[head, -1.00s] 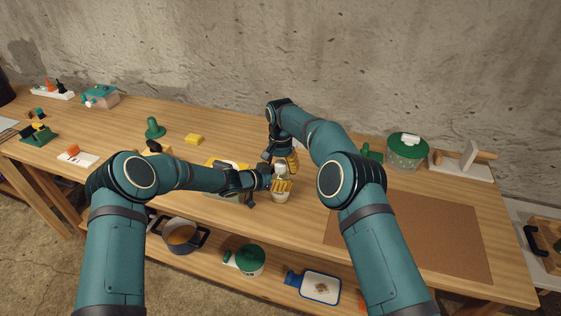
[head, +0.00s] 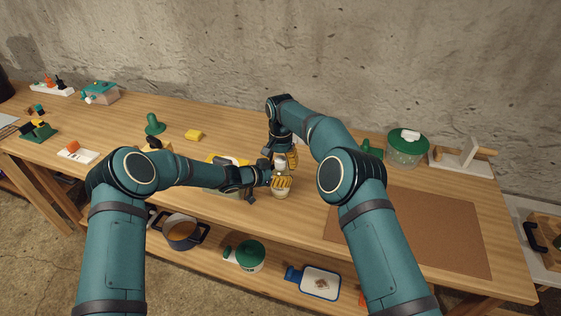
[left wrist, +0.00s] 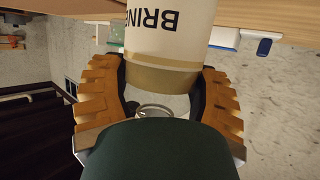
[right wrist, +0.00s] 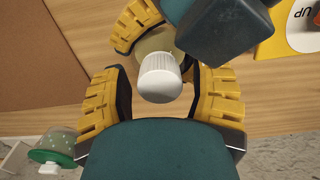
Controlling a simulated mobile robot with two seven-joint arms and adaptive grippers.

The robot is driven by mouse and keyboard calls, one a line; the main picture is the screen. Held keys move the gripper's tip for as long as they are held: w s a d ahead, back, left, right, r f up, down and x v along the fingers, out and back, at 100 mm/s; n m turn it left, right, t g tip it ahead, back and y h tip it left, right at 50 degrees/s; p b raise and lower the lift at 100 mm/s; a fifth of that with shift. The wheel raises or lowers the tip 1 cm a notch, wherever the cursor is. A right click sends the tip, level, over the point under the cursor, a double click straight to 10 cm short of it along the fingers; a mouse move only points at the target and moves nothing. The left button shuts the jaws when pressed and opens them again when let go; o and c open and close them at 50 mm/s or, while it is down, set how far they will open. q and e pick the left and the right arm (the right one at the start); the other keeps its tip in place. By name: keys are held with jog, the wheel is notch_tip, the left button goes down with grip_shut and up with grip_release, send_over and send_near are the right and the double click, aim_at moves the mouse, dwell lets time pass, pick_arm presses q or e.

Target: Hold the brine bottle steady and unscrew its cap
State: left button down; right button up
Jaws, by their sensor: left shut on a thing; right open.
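The brine bottle (head: 281,191) stands upright near the table's front edge. In the left wrist view its cream label (left wrist: 170,30) reads upside down, with the word partly cut off. My left gripper (head: 279,182) is shut around the bottle from the side; its fingers flank the bottle in the left wrist view (left wrist: 158,95). The ribbed white cap (right wrist: 160,78) is on top of the bottle. My right gripper (right wrist: 160,95) is open above it, its yellow fingers on either side of the cap with gaps. In the head view the right gripper (head: 287,160) partly hides the cap.
A brown mat (head: 410,235) covers the table's right part. Pots stand on the lower shelf (head: 215,250).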

jog(key=shift+r, duration=2.25)
pick_arm(q)
grip_release()
jog(key=shift+a, duration=0.1)
